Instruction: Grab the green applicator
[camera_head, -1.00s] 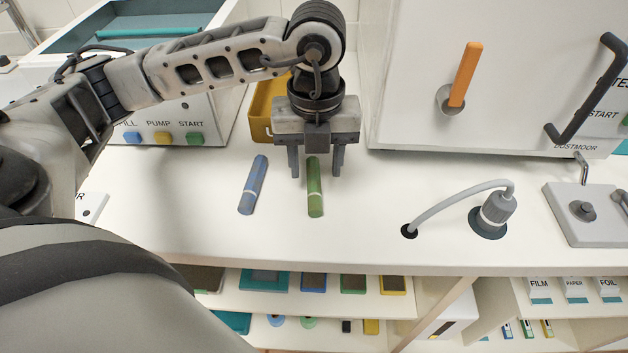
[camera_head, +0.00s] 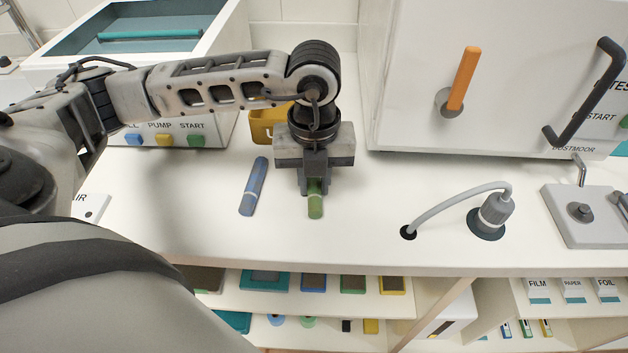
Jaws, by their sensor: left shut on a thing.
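The green applicator (camera_head: 315,205) is a short green stick with a pale band, on the white counter near the middle of the view. My left gripper (camera_head: 314,187) comes down over it from above and is shut on its upper part. The gripper hides the applicator's far end. I cannot tell whether the applicator is still touching the counter. My right gripper does not show.
A blue applicator (camera_head: 253,187) lies just left of the green one. A yellow bin (camera_head: 262,124) stands behind. A white cabinet with an orange lever (camera_head: 464,78) is at the right. A grey hose (camera_head: 450,203) rises from the counter, which is clear in front.

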